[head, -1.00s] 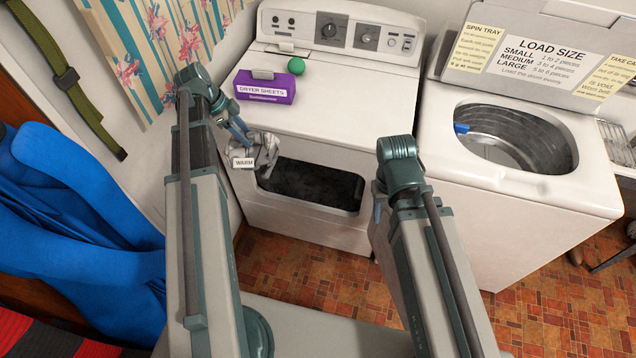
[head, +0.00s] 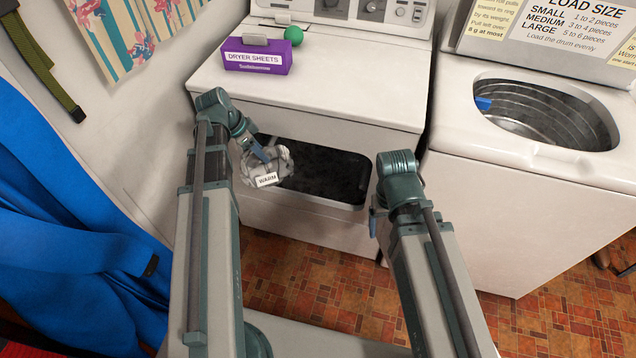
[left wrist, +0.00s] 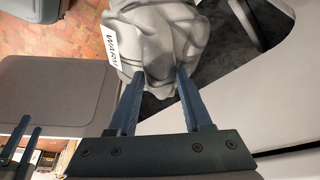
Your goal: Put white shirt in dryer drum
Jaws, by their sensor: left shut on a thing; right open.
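The white shirt (head: 277,163) is a crumpled bundle with a tag reading WARM. My left gripper (head: 266,156) is shut on it; in the left wrist view the two blue fingers (left wrist: 157,82) press into the shirt (left wrist: 160,40). The shirt hangs at the left side of the dryer's open front, overlapping the edge of the opening. The dark dryer drum (head: 325,172) shows to the right of the shirt. My right gripper (head: 374,222) is empty and open, low in front of the dryer's right side; its fingers are mostly hidden by the arm.
A purple dryer sheets box (head: 257,60) and a green ball (head: 294,35) sit on the dryer top (head: 330,85). A top-loading washer (head: 490,190) with an open tub stands at the right. Blue cloth (head: 65,220) hangs at the left. The tiled floor (head: 310,275) before the dryer is clear.

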